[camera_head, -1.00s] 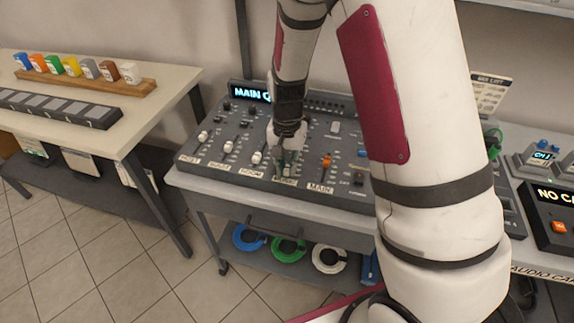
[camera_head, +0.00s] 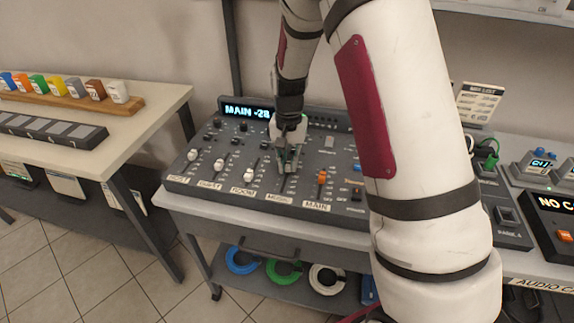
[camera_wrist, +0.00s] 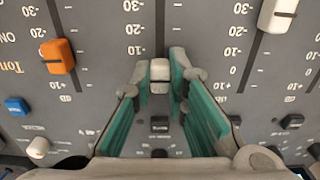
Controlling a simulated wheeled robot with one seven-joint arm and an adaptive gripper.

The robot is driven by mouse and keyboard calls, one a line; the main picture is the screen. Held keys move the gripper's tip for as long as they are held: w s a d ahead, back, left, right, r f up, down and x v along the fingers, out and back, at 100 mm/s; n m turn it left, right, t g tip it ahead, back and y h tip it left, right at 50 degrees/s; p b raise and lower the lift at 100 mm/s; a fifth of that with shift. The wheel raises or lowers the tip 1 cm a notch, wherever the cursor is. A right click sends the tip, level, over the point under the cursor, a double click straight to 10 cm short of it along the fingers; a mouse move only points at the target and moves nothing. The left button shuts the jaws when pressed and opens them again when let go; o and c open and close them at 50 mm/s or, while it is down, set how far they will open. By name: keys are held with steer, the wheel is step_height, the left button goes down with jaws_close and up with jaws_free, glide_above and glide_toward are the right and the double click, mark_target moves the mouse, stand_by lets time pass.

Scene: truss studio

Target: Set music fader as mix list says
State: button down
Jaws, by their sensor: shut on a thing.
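The mixing console (camera_head: 215,185) has a row of faders with labels at the front edge. My gripper (camera_head: 290,163) is over the fader slot between the room and main faders, above the music label (camera_head: 278,198). In the wrist view its green-padded fingers (camera_wrist: 160,78) are shut on the white music fader cap (camera_wrist: 160,70). The cap sits past the printed -10 mark, but its exact level cannot be read. The mix list (camera_head: 478,103) is a paper sheet behind the console; its lines are too small to read. The console display (camera_head: 246,112) reads MAIN with a number like -28.
The orange main fader (camera_head: 322,177) stands right of my gripper, and the white room fader (camera_head: 248,175) stands left. The wrist view shows them too, orange (camera_wrist: 57,56) and white (camera_wrist: 278,14). Knobs lie around the slots. A side table (camera_head: 150,125) is at left.

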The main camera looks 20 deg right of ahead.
mark_target(288, 164)
steer(key=c, duration=1.6)
jaws_free()
steer(key=shift+o, duration=0.2)
step_height(288, 164, up, 12)
steer(key=s+a+r+n+t+p, duration=0.1)
steer(key=s+a+r+n+t, duration=0.2)
steer(key=s+r, duration=1.1)
steer(key=s+a+n+t+p, duration=0.1)
steer(key=s+n, duration=0.3)
steer(key=s, duration=1.3)
steer(key=shift+s+p, duration=0.15)
steer(key=shift+p, duration=0.2)
